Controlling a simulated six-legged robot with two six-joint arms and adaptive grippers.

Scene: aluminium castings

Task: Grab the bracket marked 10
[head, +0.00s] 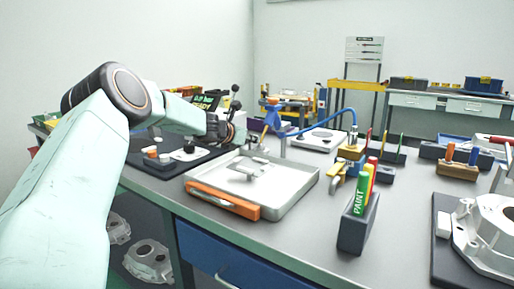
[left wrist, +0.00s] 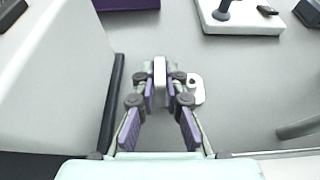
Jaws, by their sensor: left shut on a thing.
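My left gripper reaches over the back of the metal tray (head: 285,196) in the head view, where its fingers are small and hard to make out. In the left wrist view my left gripper (left wrist: 163,88) has its two purple-padded fingers closed on a pale grey metal bracket (left wrist: 160,69). A flat pale part with a dark hole (left wrist: 196,89) shows just right of the fingers and looks like part of the same bracket. No number is legible on it. My right gripper is not in view.
The tray has an orange front handle (head: 222,200). A dark block with paint markers (head: 357,222) stands to its right. A large casting (head: 487,232) lies on a dark mat at far right. A blue hose (head: 325,119) arches behind the tray. Grey bench top is clear in front.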

